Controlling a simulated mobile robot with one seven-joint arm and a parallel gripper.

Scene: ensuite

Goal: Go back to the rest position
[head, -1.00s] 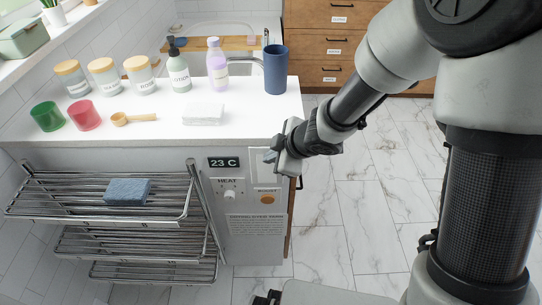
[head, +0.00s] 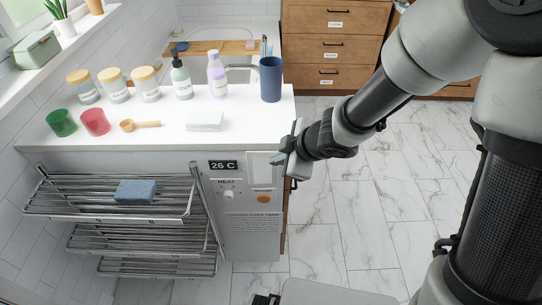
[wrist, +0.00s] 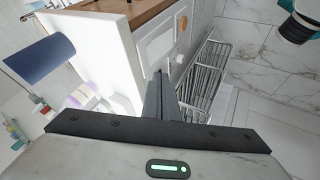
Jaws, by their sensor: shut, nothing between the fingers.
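My gripper (head: 279,157) is at the right end of the white counter, in front of the panel with the display and the white switch plate (head: 263,169). Its fingers are shut with nothing between them. In the wrist view the closed fingers (wrist: 160,97) point toward the panel, with the white plate (wrist: 158,50) and the orange round button (wrist: 181,22) beyond. The display (head: 223,166) reads 26 C. I cannot tell whether the fingertips touch the panel.
The counter (head: 240,132) holds several jars, two bottles, a dark blue cup (head: 270,80), green and red cups, a wooden scoop and a white block. A towel rack (head: 110,205) with a blue sponge (head: 135,191) juts out at left. Marble floor (head: 345,215) is free at right.

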